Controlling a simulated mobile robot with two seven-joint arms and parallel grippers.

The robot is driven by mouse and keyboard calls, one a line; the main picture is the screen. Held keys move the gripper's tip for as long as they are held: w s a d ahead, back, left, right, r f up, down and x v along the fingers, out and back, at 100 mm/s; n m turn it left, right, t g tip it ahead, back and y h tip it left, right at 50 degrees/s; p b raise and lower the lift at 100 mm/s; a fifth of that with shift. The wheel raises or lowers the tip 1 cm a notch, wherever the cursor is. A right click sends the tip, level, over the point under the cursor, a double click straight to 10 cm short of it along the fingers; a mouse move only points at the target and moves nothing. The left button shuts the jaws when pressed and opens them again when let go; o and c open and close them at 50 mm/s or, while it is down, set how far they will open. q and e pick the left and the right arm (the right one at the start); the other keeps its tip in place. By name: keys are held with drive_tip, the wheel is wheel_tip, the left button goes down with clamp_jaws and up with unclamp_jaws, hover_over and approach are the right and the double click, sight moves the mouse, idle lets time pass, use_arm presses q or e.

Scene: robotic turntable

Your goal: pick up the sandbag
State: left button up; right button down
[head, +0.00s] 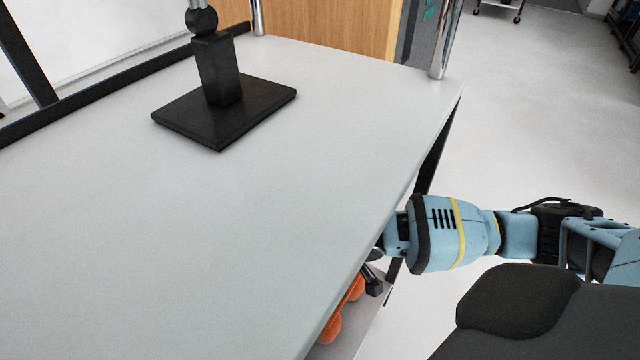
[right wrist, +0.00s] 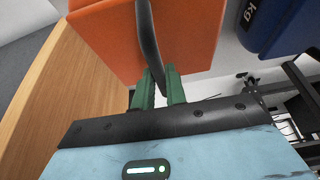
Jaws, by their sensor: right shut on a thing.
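An orange sandbag (right wrist: 178,38) fills the upper middle of the right wrist view, with a dark strap (right wrist: 150,42) running down its front. My right gripper (right wrist: 160,80) has green fingers on either side of this strap and is shut on it. In the head view, my right arm reaches to the table's right edge, and its gripper end is largely hidden there. Orange rounded shapes (head: 333,328) show below that edge; I cannot tell whether they are the same sandbag. My left gripper is in neither view.
A blue bag-like thing with "kg" lettering (right wrist: 285,25) is at the upper right of the right wrist view, beside the orange one. A wooden panel (right wrist: 70,85) stands close on the left. The light grey tabletop (head: 200,230) is clear except for a black stand (head: 222,105).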

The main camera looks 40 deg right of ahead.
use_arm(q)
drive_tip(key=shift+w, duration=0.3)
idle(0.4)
use_arm(e)
drive_tip(key=shift+w+r, duration=0.15)
drive_tip(key=shift+r, duration=0.05)
